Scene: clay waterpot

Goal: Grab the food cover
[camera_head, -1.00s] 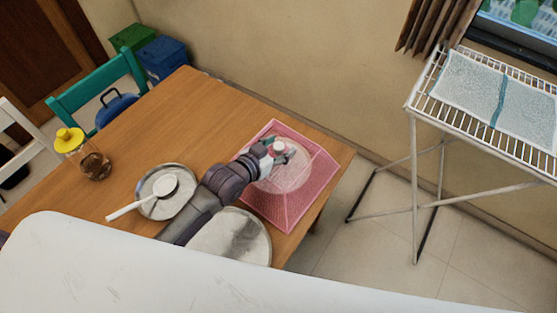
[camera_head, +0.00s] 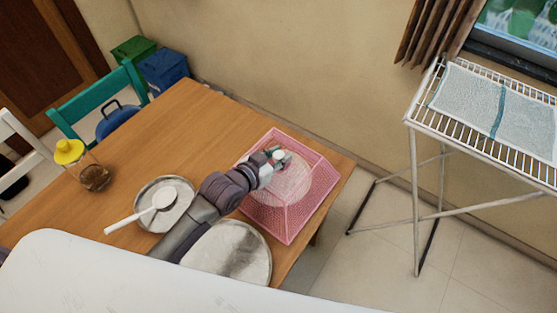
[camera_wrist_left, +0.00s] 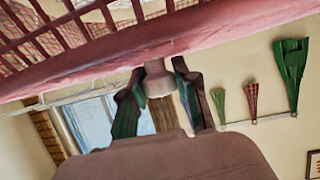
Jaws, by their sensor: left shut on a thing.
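The food cover (camera_head: 300,210) is a pink, see-through mesh cover with sloping sides on the far right end of the wooden table. A pale round shape shows through its mesh. My left gripper (camera_head: 278,157) is at the top of the cover, shut on its small knob. In the left wrist view, the green-tipped fingers of my left gripper (camera_wrist_left: 157,88) sit on both sides of the knob, and the cover's pink rim and mesh (camera_wrist_left: 110,52) fill the upper left. I cannot tell whether the cover's base touches the table. My right gripper is not in view.
On the table (camera_head: 200,110) stand a yellow-lidded jar (camera_head: 92,174), a metal plate (camera_head: 150,192) with a white ladle (camera_head: 163,197) and a larger metal plate (camera_head: 238,255) beside my arm. A white drying rack (camera_head: 470,140) stands at right. The table's back middle is clear.

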